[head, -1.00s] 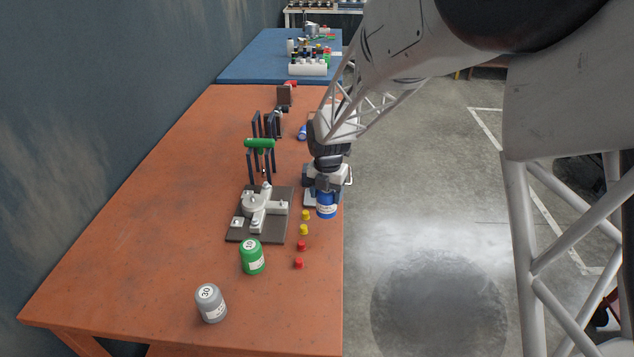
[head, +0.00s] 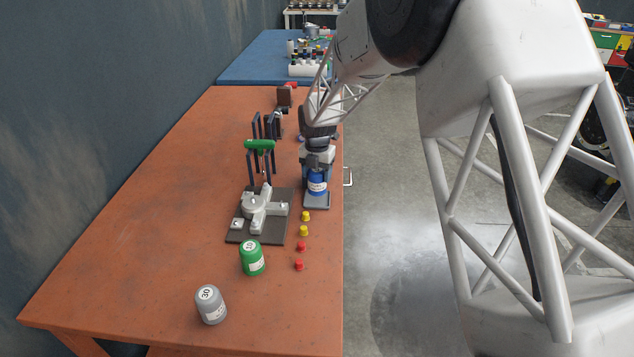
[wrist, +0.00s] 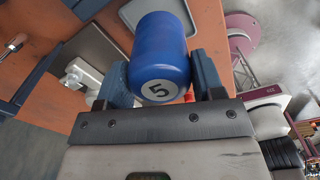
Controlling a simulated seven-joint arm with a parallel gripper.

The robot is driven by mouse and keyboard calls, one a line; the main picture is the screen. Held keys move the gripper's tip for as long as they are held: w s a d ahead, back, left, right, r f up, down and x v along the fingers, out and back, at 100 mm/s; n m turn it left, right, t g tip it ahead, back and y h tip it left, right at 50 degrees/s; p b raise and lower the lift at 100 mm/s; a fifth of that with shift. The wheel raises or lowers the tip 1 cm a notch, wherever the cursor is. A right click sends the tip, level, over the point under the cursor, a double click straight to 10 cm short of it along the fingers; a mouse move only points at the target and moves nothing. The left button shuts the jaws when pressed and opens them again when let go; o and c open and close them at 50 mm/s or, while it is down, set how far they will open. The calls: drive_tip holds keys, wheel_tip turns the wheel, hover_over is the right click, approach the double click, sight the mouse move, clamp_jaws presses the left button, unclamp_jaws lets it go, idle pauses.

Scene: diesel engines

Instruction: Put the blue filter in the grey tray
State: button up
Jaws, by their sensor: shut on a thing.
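The blue filter (head: 317,183) is held by my gripper (head: 317,170) near the right edge of the orange table. In the wrist view the blue filter (wrist: 160,55) sits between the two fingers, its white end marked 5 facing the camera. The grey tray (head: 316,206) is a small flat tray under the filter in the head view. Its rounded rim also shows behind the filter in the wrist view (wrist: 130,10). I cannot tell whether the filter touches the tray.
A dark plate with a grey metal fixture (head: 262,212) stands left of the tray. A rack (head: 262,150) with a green item is behind it. Small yellow caps (head: 304,230) and red caps (head: 300,265), a green filter (head: 252,257) and a grey filter (head: 211,305) stand in front.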

sight(317, 181)
idle(0.3)
drive_tip(key=shift+f, duration=1.7)
drive_tip(key=shift+f, duration=0.2)
drive_tip(key=o, duration=1.4)
drive_tip(key=shift+r, duration=0.2)
wheel_tip(317, 181, up, 12)
